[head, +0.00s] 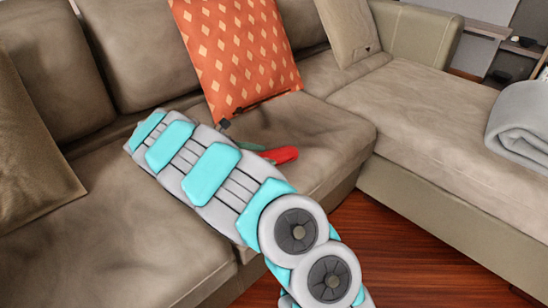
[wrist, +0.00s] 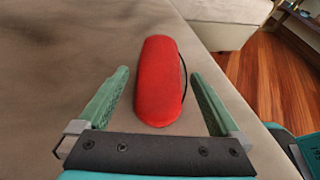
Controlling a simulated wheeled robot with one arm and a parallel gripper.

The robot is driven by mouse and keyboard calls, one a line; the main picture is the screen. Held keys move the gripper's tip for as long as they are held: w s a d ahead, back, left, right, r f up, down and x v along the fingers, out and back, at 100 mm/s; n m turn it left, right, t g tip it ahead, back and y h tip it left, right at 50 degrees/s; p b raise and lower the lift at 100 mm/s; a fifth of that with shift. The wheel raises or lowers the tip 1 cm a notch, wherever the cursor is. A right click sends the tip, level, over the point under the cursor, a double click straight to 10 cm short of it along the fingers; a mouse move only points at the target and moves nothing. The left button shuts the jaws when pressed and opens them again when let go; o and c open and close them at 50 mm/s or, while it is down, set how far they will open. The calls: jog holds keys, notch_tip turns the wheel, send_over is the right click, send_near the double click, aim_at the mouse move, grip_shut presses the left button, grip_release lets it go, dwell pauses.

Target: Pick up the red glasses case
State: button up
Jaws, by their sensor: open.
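The red glasses case (wrist: 160,82) lies on the beige sofa seat (wrist: 75,55). In the wrist view it is a long rounded red shape with a dark line along its right side. My gripper (wrist: 162,85) is open, with one green finger to the left of the case and one to the right. A gap shows between the case and each finger, and its near end lies close to the dark gripper bar. In the head view the red end of the case (head: 283,155) shows beside my arm, which hides the rest and most of my gripper.
An orange patterned cushion (head: 238,50) leans on the sofa back just behind the case. Another beige cushion (head: 348,28) is to its right. A rolled grey blanket (head: 520,122) lies on the right sofa section. Wooden floor (head: 385,240) shows in front.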

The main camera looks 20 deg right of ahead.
aim_at(275, 156)
jog(key=x, duration=0.5)
jog(key=shift+f, duration=0.1)
jog(key=shift+c, duration=0.2)
jog(key=c, duration=1.3)
jog(key=shift+o, duration=0.2)
